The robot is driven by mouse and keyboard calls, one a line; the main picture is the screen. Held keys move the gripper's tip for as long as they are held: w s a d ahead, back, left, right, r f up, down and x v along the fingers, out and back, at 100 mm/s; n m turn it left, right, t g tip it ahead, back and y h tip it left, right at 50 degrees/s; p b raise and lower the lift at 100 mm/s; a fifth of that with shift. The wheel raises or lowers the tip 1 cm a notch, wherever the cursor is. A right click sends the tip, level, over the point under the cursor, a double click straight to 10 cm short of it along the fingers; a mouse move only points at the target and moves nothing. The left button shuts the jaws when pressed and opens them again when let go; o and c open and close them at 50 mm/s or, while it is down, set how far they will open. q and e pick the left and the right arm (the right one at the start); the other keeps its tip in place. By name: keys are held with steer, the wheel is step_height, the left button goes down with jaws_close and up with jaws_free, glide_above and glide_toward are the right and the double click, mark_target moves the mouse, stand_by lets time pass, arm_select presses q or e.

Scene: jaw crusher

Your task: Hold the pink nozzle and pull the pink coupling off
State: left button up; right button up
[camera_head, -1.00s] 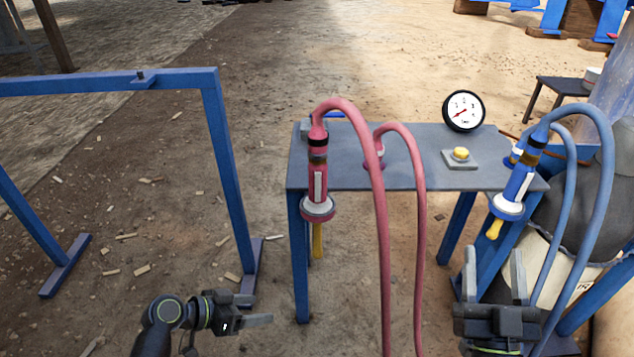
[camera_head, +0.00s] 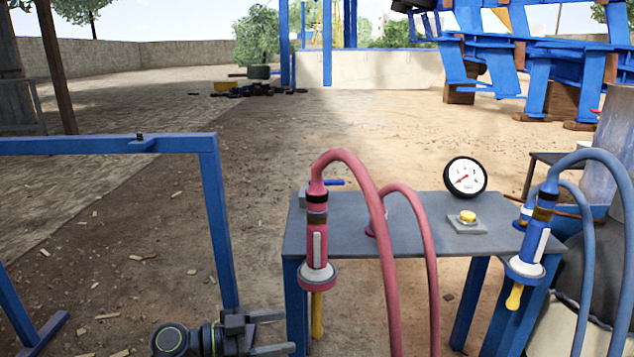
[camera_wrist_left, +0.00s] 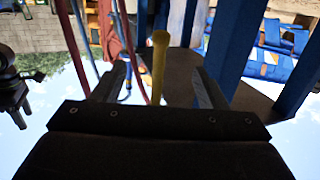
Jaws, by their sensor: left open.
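The pink nozzle (camera_head: 317,240) hangs upright at the table's front left edge, with a brass band near its top, a white collar and a yellow tip (camera_head: 317,315) below. The pink hose (camera_head: 387,270) arches from its top. A pink piece (camera_head: 370,230), perhaps the coupling, sits behind the hose on the table, mostly hidden. My left gripper (camera_head: 282,332) is open and empty, low and just left of the yellow tip. In the left wrist view the yellow tip (camera_wrist_left: 159,65) shows between the open fingers, apart from them. A dark shape at that view's left edge may be my right gripper.
The grey table (camera_head: 345,240) carries a gauge (camera_head: 465,177) and a yellow button (camera_head: 467,217). A blue nozzle (camera_head: 530,245) hangs at its right. A blue frame (camera_head: 215,210) stands left. Table legs are close to my left gripper.

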arm_select(q)
steer(key=b+x, duration=0.1)
steer(key=x, duration=0.6)
steer(key=shift+d+b, duration=0.2)
steer(key=shift+b, duration=0.2)
steer(key=c, duration=1.5)
steer(key=shift+o, duration=0.2)
steer(key=o, duration=0.8)
